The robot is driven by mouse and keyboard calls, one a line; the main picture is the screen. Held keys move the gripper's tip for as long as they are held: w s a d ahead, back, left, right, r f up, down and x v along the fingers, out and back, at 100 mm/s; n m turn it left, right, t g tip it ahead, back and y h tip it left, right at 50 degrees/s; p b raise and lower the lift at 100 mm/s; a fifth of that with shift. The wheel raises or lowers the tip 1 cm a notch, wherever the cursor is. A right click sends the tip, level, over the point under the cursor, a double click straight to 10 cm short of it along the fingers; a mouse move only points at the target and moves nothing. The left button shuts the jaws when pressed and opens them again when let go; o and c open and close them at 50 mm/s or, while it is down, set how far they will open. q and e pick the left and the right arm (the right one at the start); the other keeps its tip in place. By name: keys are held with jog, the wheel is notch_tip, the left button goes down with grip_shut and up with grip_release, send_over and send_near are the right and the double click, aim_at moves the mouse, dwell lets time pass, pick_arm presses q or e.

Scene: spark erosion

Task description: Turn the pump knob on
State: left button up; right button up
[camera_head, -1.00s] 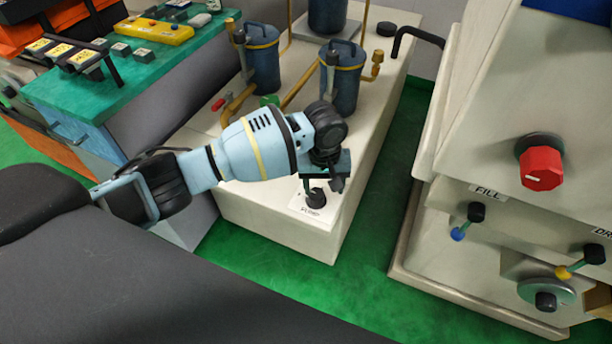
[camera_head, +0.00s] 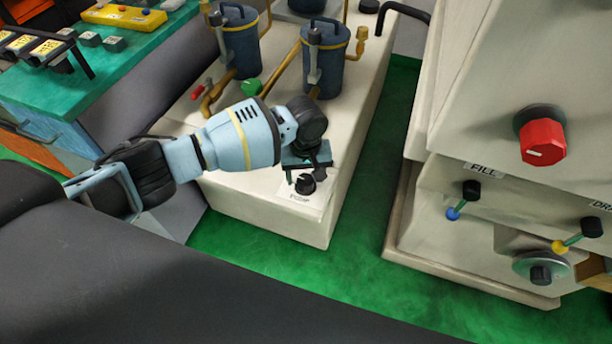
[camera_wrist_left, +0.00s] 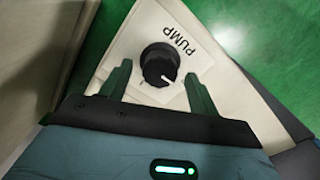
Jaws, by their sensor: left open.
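The pump knob (camera_head: 305,184) is a black round knob on a white plate labelled PUMP, on the front end of the cream tank unit. In the left wrist view the knob (camera_wrist_left: 159,65) has a white pointer line toward its lower right. My left gripper (camera_head: 305,172) is at the knob, its tips partly hidden by the wrist in the head view. In the wrist view the left gripper (camera_wrist_left: 158,85) is open, with one dark green finger on each side of the knob and gaps between. Contact cannot be told. My right gripper is not in view.
Blue canisters (camera_head: 327,65) with brass pipes stand behind my left arm on the cream unit (camera_head: 265,212). A machine with a red knob (camera_head: 542,142) and a FILL lever (camera_head: 470,190) stands to the right. Green floor (camera_head: 368,190) lies between them.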

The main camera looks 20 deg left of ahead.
pick_arm(q)
jog(key=shift+f, duration=0.45)
jog(key=c, duration=1)
jog(key=shift+o, duration=0.2)
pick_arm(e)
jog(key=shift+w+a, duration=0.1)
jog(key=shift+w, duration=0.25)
